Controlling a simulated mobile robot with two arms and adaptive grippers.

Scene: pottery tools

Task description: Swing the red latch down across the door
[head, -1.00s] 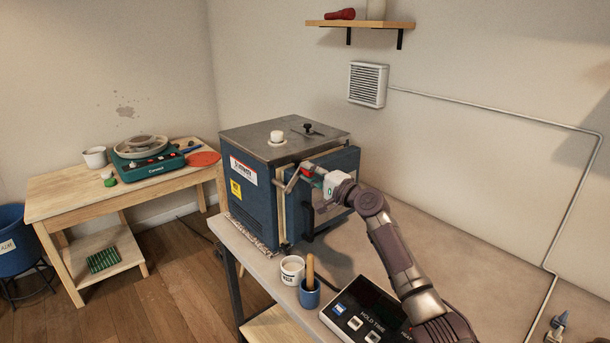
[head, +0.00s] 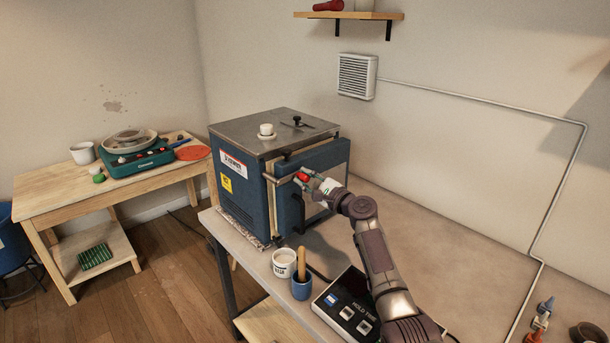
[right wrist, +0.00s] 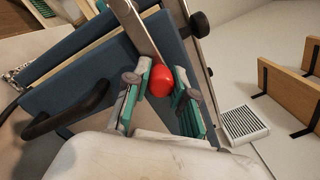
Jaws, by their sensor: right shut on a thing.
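The blue kiln (head: 238,187) stands on the worktable, with its blue door (head: 328,158) on the right-hand face. I cannot tell if the door is fully flush. The latch is a metal bar with a red knob (head: 302,177), and it reaches from the kiln's edge toward the door, roughly level. My right gripper (head: 307,178) is shut on the red knob. In the right wrist view the red knob (right wrist: 160,80) sits between the green-padded fingers (right wrist: 160,95), with the metal bar (right wrist: 138,27) running up from it. A black door handle (head: 299,208) is below. My left gripper is not in view.
A white cup (head: 284,263) and a blue cup (head: 301,288) holding a wooden tool stand before the kiln. A control box (head: 345,308) lies below my right arm. The tabletop to the right is mostly clear. A side table (head: 60,198) is at left.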

